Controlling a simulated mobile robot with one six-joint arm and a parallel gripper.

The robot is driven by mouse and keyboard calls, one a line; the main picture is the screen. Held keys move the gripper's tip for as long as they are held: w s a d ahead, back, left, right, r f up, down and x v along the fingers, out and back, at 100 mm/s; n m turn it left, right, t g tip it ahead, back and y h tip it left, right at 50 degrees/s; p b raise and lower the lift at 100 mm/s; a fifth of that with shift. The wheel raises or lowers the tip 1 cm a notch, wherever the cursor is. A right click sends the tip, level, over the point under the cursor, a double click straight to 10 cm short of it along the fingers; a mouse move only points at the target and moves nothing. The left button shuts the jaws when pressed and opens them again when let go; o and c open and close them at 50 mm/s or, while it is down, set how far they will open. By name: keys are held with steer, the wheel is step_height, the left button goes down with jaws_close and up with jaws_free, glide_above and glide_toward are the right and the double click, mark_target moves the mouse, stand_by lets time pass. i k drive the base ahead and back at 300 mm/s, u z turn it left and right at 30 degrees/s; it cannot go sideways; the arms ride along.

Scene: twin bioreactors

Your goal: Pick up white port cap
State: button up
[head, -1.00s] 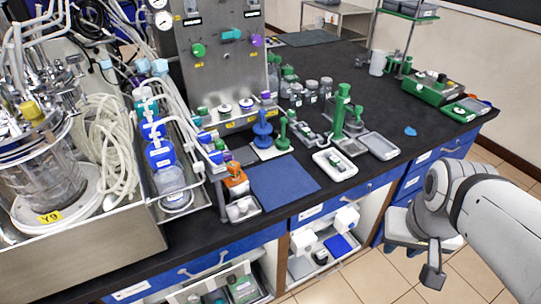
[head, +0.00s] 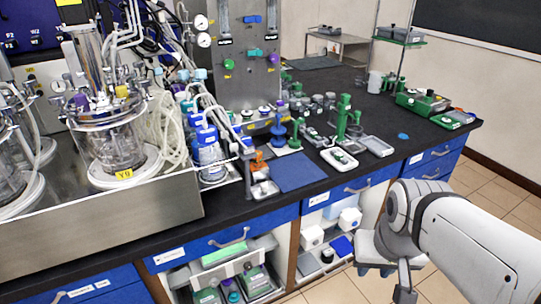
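I cannot pick out the white port cap for certain. Small white round pieces (head: 264,188) sit in a small metal tray near the bench's front edge, left of the blue mat; they are too small to identify. My gripper (head: 404,293) hangs at the bottom edge, right of centre, in front of the bench and far from that tray. It is partly cut off by the frame, so its fingers do not show clearly. Nothing is seen held in it.
The black bench (head: 216,210) carries a bioreactor (head: 110,142) in a steel tray at left. The blue mat (head: 295,172) is bare. A white tray (head: 339,159), green stands (head: 343,118) and an orange piece (head: 258,163) stand nearby. Open shelves below hold boxes.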

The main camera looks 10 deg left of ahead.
mark_target(264, 185)
steer(key=i, duration=1)
steer(key=u, duration=0.05)
